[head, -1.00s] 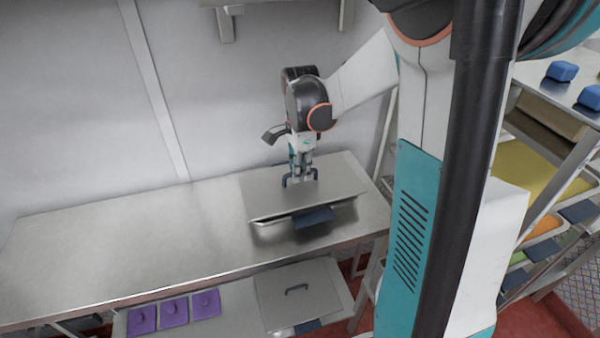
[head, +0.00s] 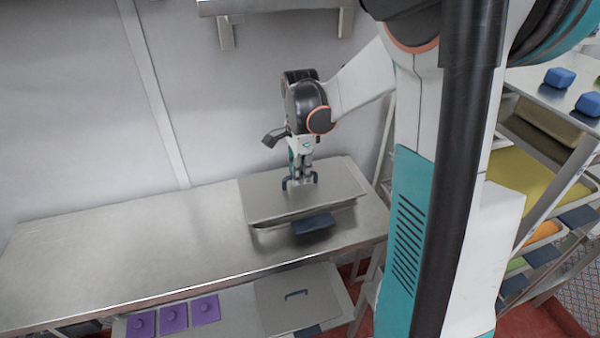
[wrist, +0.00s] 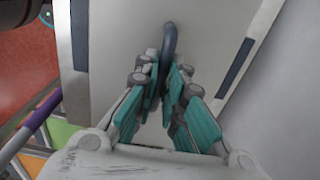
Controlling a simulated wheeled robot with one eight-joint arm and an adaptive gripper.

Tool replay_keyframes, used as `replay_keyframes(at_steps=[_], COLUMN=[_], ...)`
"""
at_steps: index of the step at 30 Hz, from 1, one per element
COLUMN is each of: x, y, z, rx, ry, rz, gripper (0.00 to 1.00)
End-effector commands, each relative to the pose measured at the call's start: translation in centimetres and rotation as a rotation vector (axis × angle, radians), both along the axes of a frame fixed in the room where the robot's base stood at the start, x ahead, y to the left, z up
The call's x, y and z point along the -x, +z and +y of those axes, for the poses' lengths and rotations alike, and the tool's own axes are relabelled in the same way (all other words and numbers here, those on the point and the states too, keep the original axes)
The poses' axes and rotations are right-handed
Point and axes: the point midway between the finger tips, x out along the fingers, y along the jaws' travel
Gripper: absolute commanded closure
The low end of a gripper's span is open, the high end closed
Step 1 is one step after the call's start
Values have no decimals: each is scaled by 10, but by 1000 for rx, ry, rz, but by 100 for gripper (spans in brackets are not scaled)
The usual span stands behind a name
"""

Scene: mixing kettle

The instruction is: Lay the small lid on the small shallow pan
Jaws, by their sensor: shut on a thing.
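The small lid (head: 265,190) is a flat grey metal plate with a dark blue arched handle, which shows in the wrist view (wrist: 168,45). My gripper (head: 300,180) is shut on that handle from above; it also shows in the wrist view (wrist: 160,85). The lid lies level over the small shallow pan (head: 265,223) on the steel table. The pan's dark blue front grip (head: 313,224) sticks out below the lid's front edge. The lid looks lined up with the pan. I cannot tell whether a thin gap remains between them.
The steel table (head: 130,240) is clear to the left. On the shelf below are a larger flat lid with a handle (head: 290,310) and purple lids (head: 173,318). A wall shelf (head: 275,6) hangs above. A rack with blue-lidded items (head: 560,76) stands right.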

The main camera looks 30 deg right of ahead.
Motion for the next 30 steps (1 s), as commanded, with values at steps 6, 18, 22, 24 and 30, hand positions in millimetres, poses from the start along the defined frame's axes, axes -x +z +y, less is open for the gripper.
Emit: replay_keyframes(at_steps=[6,18,22,24,30], x=[0,0,0,0,0], y=[-8,-20,-23,-23,-22], z=[0,0,0,0,0], rx=[0,0,0,0,0], ry=[0,0,0,0,0], rz=[0,0,0,0,0], gripper=[100,100,100,100,100])
